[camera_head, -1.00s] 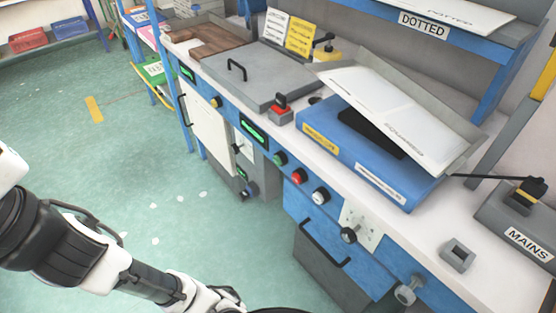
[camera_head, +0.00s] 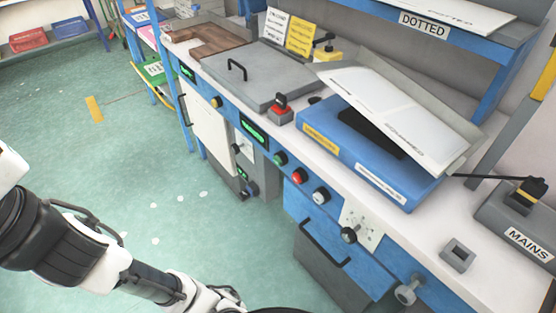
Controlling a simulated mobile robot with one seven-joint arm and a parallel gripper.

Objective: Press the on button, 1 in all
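On the blue front of the bench sit a green button (camera_head: 280,159), a red button (camera_head: 299,175) and a white button or knob (camera_head: 321,195), in a row running down to the right. No "on" label can be read beside them. A small yellow knob (camera_head: 216,102) sits further left on the same front. My arm comes in from the left and runs along the bottom left, apart from the buttons. My gripper is not clearly visible; the arm's end runs off the bottom edge.
A black drawer handle (camera_head: 325,243) and a grey knob (camera_head: 407,289) stick out below the buttons. A blue box with a tilted white panel (camera_head: 397,118), a red-topped switch (camera_head: 281,106) and a MAINS box (camera_head: 524,225) stand on the bench. The green floor (camera_head: 190,195) before it is open.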

